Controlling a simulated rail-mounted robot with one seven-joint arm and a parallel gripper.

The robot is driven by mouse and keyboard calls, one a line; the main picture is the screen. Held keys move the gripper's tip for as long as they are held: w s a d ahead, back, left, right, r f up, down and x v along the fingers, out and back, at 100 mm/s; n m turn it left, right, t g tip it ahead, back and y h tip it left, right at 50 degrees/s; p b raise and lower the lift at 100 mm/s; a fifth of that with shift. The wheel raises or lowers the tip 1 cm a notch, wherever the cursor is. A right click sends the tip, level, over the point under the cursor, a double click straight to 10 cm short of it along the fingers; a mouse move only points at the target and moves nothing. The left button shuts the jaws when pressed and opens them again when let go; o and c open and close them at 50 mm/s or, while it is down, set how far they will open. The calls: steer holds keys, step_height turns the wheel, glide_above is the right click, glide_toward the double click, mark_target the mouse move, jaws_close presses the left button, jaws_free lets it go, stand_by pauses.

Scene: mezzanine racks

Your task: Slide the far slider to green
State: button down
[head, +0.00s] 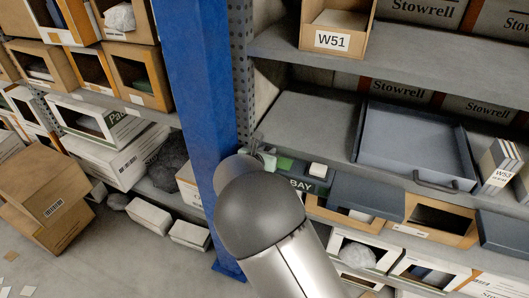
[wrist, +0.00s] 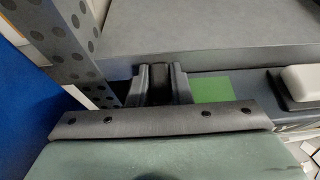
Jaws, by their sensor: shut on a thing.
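My gripper (wrist: 160,88) is shut on a small dark piece (wrist: 158,76), which I take to be a slider's knob. The fingers hide most of it. A green patch (wrist: 211,89) lies just right of the fingers, on the front strip of the shelf; the held piece is left of most of it. A white block-shaped knob (wrist: 299,82) on a dark base sits farther right, apart from the gripper. In the head view the green patch (head: 284,163) and the white knob (head: 318,169) show right of my gripper (head: 257,151), which my arm partly covers.
A blue post (head: 205,100) and a perforated grey upright (wrist: 70,40) stand close left of the gripper. A grey tray (head: 415,137) rests on the shelf to the right. A "BAY" label (head: 300,185) is below the white knob.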

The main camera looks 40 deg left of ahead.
steer(key=c, duration=1.3)
jaws_free()
steer(key=shift+s+a, duration=0.1)
steer(key=shift+a, duration=0.25)
steer(key=shift+d, duration=0.1)
steer(key=v, duration=1.7)
steer(key=shift+s+d+b, duration=0.15)
steer(key=shift+s+b, duration=0.05)
steer(key=shift+b, duration=0.1)
